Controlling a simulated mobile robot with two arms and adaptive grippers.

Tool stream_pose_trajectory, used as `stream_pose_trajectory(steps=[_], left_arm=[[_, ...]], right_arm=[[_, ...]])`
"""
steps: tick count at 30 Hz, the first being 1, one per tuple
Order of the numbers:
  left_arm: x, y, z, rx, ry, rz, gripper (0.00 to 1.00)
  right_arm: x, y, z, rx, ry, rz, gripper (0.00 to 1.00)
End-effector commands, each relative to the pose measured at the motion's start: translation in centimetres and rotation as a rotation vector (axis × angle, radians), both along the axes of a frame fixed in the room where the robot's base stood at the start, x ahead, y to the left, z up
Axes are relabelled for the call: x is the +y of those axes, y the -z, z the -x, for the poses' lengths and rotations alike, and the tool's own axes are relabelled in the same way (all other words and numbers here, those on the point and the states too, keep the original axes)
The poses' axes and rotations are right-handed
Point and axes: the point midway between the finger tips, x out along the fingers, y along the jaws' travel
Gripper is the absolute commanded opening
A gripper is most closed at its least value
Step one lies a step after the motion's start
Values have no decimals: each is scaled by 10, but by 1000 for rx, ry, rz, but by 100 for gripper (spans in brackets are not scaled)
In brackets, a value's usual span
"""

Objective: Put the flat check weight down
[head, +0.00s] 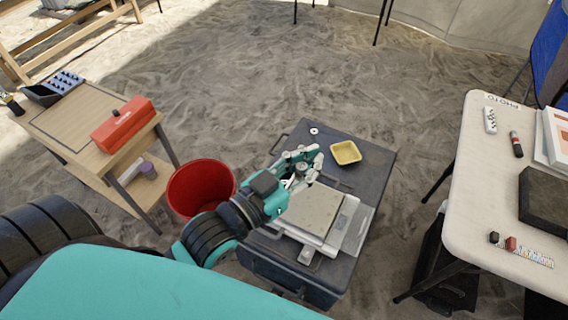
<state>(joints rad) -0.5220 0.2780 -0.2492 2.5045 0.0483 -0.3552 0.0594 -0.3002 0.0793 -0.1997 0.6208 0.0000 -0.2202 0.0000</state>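A small pale disc with a dark centre (314,131) lies flat near the back edge of the dark case (375,165); it looks like the flat check weight. My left gripper (316,160) is over the case, in front of the disc and apart from it, just behind the scale (325,208). Its fingers look spread. A small grey patch shows between them, and I cannot tell whether it is part of the gripper or another object. My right gripper is not in view.
A yellow dish (346,152) sits on the case, right of the gripper. A red bucket (201,187) stands left of the case. A wooden table (85,125) with a red toolbox (123,124) is at left. A cream table (477,180) is at right.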

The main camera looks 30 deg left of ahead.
Motion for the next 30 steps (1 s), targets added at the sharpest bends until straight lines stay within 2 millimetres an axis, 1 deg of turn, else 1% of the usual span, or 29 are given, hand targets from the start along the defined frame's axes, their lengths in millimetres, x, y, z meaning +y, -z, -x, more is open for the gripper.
stream_pose_trajectory(steps=[1, 6, 9, 15, 20, 27, 30], left_arm=[[-10, -10, -5, -13, 56, -4, 0], [-36, -30, -13, -10, 197, -4, 0], [-47, -38, -16, -6, 255, 0, 0], [-59, -46, -19, -1, 318, 0, 0], [-66, -42, -23, -1, 369, -5, 0], [-79, -22, -41, -1, 523, -12, 0], [-87, -16, -45, -3, 584, -7, 0]], right_arm=[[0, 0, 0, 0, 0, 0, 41], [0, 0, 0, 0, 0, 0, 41], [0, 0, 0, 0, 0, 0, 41], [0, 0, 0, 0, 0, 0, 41], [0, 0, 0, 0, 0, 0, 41], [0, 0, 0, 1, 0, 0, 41], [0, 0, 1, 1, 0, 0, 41]])
